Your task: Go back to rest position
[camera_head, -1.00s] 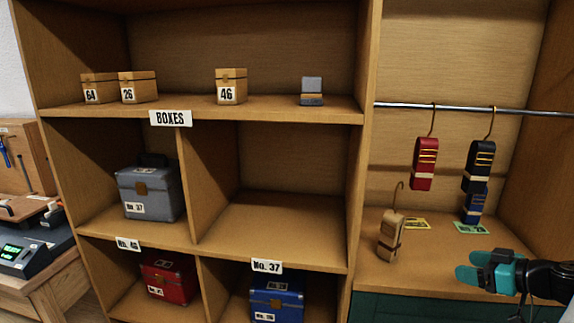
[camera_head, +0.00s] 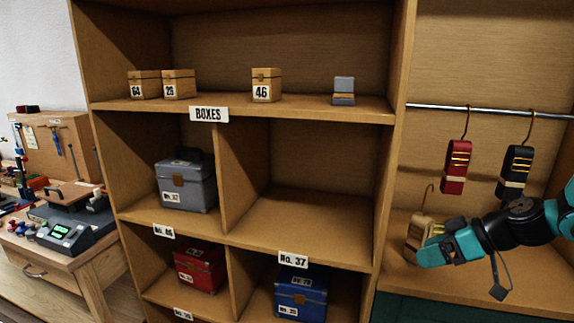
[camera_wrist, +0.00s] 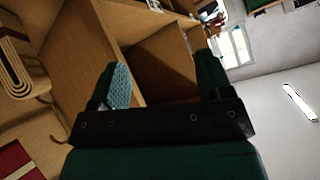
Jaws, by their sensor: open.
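My gripper (camera_head: 428,250) is at the right in the head view, in front of the wardrobe's lower shelf. Its teal fingers partly cover a tan hanging piece (camera_head: 418,228) behind them; I cannot see any contact. In the wrist view my gripper (camera_wrist: 165,80) has its two fingers spread apart with nothing between them. That view is tilted, with the shelving behind the fingers and a bright window farther off.
The shelving holds small wooden boxes (camera_head: 266,86), a grey case (camera_head: 185,184), a red case (camera_head: 199,268) and a blue case (camera_head: 301,294). Red (camera_head: 456,167) and black (camera_head: 515,172) pieces hang from a metal rail (camera_head: 480,111). A workbench (camera_head: 60,262) stands left.

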